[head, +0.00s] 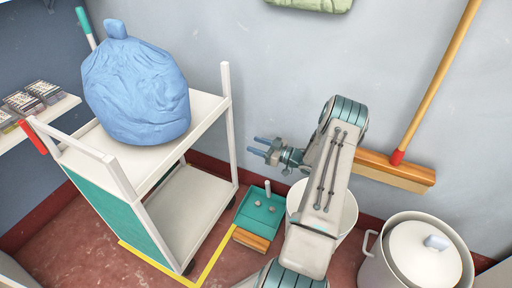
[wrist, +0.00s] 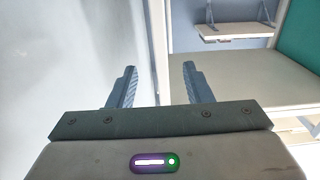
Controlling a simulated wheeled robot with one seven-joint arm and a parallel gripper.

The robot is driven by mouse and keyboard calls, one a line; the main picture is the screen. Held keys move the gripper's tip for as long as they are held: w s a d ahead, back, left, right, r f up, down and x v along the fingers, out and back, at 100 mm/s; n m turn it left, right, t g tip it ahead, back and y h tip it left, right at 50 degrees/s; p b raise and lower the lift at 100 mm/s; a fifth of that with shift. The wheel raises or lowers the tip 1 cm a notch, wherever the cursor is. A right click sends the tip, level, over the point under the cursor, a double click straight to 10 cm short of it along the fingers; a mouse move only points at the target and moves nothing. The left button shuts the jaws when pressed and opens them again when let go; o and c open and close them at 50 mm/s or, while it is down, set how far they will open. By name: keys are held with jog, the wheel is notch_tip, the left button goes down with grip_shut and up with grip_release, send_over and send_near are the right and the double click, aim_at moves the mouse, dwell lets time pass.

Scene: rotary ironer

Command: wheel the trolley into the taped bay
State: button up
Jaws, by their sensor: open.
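The white trolley (head: 210,112) stands at the left in the head view, with two shelves and a teal end panel (head: 103,218). A blue tied bag (head: 136,88) sits on its top shelf. A red grip (head: 34,138) shows at its near left end. Yellow tape (head: 209,268) runs on the floor along the near right corner of the trolley; the rest of the tape outline is hidden beneath or behind it. My gripper (head: 259,146) is open and empty, right of the trolley and apart from it. In the wrist view, its fingers (wrist: 158,88) are spread with nothing between them.
A teal dustpan (head: 260,213) and wooden-backed brush (head: 250,239) lie on the floor right of the trolley. A white bin (head: 345,215), a lidded pot (head: 418,255) and a broom (head: 395,168) stand along the wall. A shelf (head: 50,118) is at the left.

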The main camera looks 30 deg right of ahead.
jog(key=shift+w+a, duration=0.1)
jog(key=b+x, duration=0.4)
jog(key=x, duration=0.9)
jog(key=shift+w, duration=0.25)
jog(key=shift+a+r, duration=0.1)
grip_shut()
dwell(1.1)
